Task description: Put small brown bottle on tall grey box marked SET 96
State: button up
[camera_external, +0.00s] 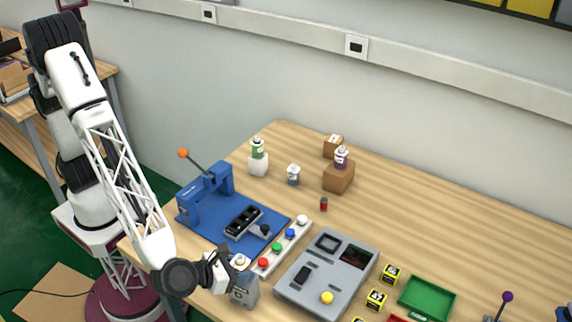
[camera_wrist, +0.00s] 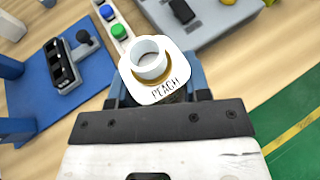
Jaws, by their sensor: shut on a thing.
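My gripper (camera_external: 232,266) is shut on a small bottle (camera_external: 240,260) near the table's front edge. In the wrist view the bottle (camera_wrist: 155,70) shows from above, with a white cap ring, a brown crescent and a white square top marked PEACH. Its body is mostly hidden by the gripper. The tall grey box (camera_external: 243,290) stands right below the bottle in the external view; its marking is only partly readable. The bottle looks upright over the box top. I cannot tell whether it touches the box.
A blue press (camera_external: 207,195) on a blue mat and a strip of coloured buttons (camera_external: 283,246) lie behind the gripper. A grey console (camera_external: 327,272) is to the right, with a green tray (camera_external: 427,298) beyond.

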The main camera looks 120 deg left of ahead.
jog(key=shift+f, duration=0.15)
jog(key=o, duration=0.9)
jog(key=v, duration=1.2)
jog(key=shift+s, duration=0.1)
dwell(0.5)
